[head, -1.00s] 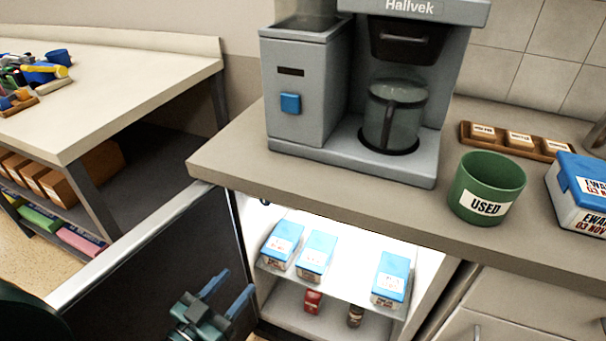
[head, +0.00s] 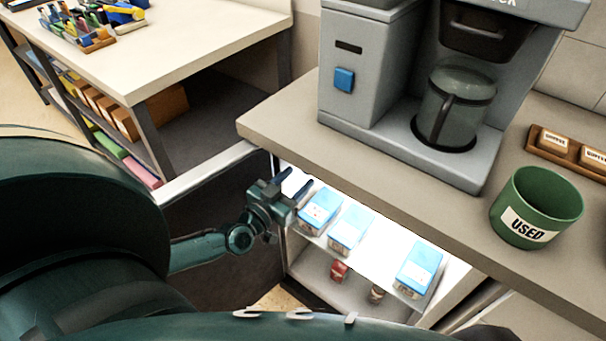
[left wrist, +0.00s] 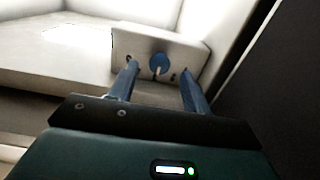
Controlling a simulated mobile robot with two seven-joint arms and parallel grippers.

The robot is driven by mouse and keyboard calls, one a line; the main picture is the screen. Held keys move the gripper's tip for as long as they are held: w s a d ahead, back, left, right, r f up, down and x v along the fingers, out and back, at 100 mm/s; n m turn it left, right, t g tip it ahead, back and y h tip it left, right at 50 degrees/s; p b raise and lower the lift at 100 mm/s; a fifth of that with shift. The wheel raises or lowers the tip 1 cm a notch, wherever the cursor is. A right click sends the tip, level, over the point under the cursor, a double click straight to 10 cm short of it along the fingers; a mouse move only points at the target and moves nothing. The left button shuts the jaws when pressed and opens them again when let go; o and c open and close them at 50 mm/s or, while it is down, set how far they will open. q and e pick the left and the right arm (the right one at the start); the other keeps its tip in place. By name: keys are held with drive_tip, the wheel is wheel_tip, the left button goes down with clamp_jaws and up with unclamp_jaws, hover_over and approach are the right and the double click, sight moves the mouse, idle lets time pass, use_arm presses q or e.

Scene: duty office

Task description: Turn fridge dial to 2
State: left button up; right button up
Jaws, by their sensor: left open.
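The fridge dial (left wrist: 159,62) is a round blue knob on a pale box (left wrist: 190,52) inside the lit fridge, seen in the left wrist view. Small dark marks flank the knob; they are too small to read. A light streak shows at its lower part, but its setting is unclear. My left gripper (left wrist: 159,70) is open, its two blue fingers pointing at the box, one each side of the knob. Whether they touch it I cannot tell. In the head view my left gripper (head: 295,180) is at the fridge opening's upper left, and the dial is hidden.
The fridge door (head: 215,210) stands open at the left. Blue-topped cartons (head: 347,228) stand on the upper shelf, a red jar (head: 338,270) and a brown one (head: 377,293) below. The counter (head: 285,118) overhangs the opening, bearing a coffee machine (head: 360,110) and green USED cup (head: 537,205).

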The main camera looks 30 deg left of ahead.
use_arm(q)
drive_tip(key=shift+w+d, duration=0.15)
drive_tip(key=shift+w, duration=1.4)
drive_tip(key=c, duration=1)
drive_tip(key=shift+n, duration=3.8)
